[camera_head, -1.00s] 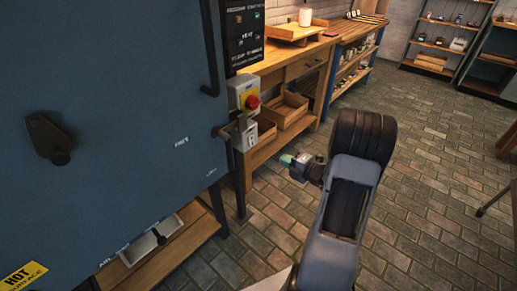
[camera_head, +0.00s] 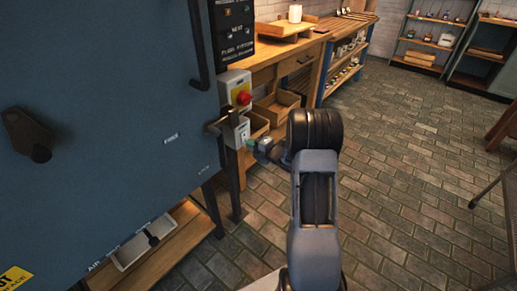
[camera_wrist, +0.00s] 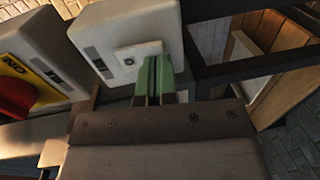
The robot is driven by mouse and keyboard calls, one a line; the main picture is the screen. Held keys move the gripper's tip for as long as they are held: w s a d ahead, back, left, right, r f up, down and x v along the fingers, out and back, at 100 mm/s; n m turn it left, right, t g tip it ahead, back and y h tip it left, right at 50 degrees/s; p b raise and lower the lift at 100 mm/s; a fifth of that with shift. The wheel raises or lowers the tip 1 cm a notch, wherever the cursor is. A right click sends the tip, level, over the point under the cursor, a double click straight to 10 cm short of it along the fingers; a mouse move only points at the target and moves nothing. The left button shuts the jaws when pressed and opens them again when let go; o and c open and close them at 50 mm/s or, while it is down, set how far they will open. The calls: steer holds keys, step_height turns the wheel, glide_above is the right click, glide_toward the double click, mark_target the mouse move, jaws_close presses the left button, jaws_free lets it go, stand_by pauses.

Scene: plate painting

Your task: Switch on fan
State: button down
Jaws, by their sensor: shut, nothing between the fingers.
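In the wrist view the fingertips (camera_wrist: 153,76) point at the box's lower face, just below the square plate. I cannot tell whether they touch it.
The blue cabinet (camera_head: 110,100) fills the left, with a handle (camera_head: 197,45) and a dark knob (camera_head: 28,135). A wooden workbench (camera_head: 262,60) with open trays (camera_head: 278,105) stands behind the gripper.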

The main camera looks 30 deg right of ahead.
steer(key=shift+w+a, duration=0.15)
steer(key=shift+w, duration=0.2)
steer(key=shift+f+b, duration=0.2)
steer(key=shift+b, duration=0.15)
